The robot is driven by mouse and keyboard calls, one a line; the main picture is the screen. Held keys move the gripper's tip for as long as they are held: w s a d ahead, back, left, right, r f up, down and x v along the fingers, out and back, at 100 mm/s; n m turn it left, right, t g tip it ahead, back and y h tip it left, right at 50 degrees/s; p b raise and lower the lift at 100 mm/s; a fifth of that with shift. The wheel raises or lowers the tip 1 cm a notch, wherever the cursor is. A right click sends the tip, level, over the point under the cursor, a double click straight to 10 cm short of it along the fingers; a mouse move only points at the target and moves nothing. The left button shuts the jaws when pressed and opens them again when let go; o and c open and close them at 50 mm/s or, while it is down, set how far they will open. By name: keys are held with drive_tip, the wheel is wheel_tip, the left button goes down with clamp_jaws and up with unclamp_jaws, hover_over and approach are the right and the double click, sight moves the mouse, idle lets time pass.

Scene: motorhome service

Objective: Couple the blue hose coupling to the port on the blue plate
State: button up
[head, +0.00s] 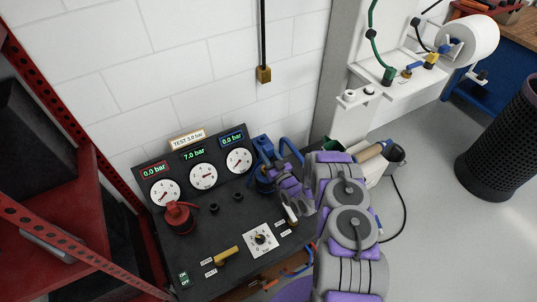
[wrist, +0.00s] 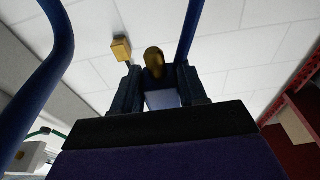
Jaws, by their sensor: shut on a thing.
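My gripper (head: 272,176) is at the right end of the dark test panel, beside the blue-marked gauge. In the wrist view its two dark fingers (wrist: 158,92) are shut on the blue hose coupling (wrist: 163,99), which shows a pale blue body and a rounded brass-coloured end. A blue hose (head: 290,150) curves behind the gripper; blue hose (wrist: 42,75) also passes through the wrist view. A blue piece (head: 262,146) shows just above the fingers. I cannot clearly make out the blue plate or its port. Whether the coupling touches the panel is hidden.
The panel (head: 200,250) carries several gauges, a red coupling (head: 179,216), dark ports (head: 213,208) and a yellow lever (head: 227,255). A red rack (head: 60,215) stands left. A white shelf (head: 395,92) with coloured fittings is upper right. Floor at right is partly open beside a dark bin (head: 500,145).

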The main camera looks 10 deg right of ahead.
drive_tip(key=shift+a+f, duration=0.2)
drive_tip(key=shift+a, duration=0.35)
drive_tip(key=f, duration=0.1)
drive_tip(key=f+b, duration=0.1)
drive_tip(key=f, duration=0.1)
drive_tip(key=shift+d+f+b, duration=0.25)
drive_tip(key=shift+f+b, duration=0.15)
drive_tip(key=shift+d+f, duration=0.1)
drive_tip(key=shift+f, duration=0.25)
drive_tip(key=shift+a+f, duration=0.25)
drive_tip(key=shift+f, duration=0.2)
drive_tip(key=shift+a, duration=0.35)
drive_tip(key=shift+s+d, duration=0.1)
drive_tip(key=shift+d, duration=0.3)
